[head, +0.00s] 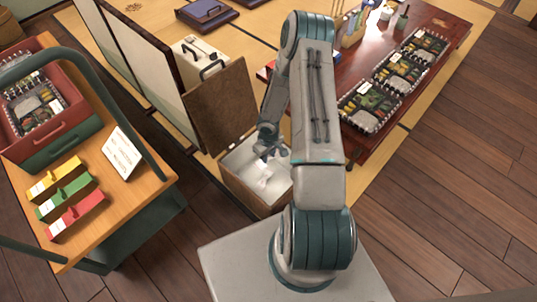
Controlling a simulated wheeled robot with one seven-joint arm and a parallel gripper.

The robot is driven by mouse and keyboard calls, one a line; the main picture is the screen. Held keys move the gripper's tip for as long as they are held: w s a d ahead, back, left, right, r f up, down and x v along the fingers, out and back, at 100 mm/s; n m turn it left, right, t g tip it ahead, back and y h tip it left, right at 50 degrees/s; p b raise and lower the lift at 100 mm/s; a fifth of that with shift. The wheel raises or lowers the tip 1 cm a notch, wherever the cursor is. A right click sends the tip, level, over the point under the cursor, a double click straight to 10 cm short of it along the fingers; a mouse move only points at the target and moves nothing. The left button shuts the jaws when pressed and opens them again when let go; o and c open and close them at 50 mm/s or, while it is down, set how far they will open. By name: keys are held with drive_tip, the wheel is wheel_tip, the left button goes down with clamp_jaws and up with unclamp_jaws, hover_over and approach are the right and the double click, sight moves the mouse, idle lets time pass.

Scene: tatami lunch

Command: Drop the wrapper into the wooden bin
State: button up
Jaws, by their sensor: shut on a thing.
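The wooden bin (239,191) stands open in the middle, its brown lid (222,108) raised at the back left. Its inside is pale. My gripper (268,158) points down over the bin's opening, within the bin's outline. It is shut on the wrapper (264,172), a small, pale, crumpled-looking thing that is hard to tell from the bin's pale inside. I cannot tell how far the wrapper is above the bin's floor. My arm hides the bin's right side.
A wooden cart (146,196) with boxes and a card stands at left. A low red-brown table (424,36) with several bento trays stands at right. A folding screen (133,48) stands behind the bin. Wooden floor (440,215) is clear at the lower right.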

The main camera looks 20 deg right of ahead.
sight(269, 156)
drive_tip(key=o, duration=1)
drive_tip(key=shift+r, duration=0.15)
wheel_tip(269, 156, up, 14)
drive_tip(key=p, duration=0.6)
drive_tip(key=shift+f, duration=0.2)
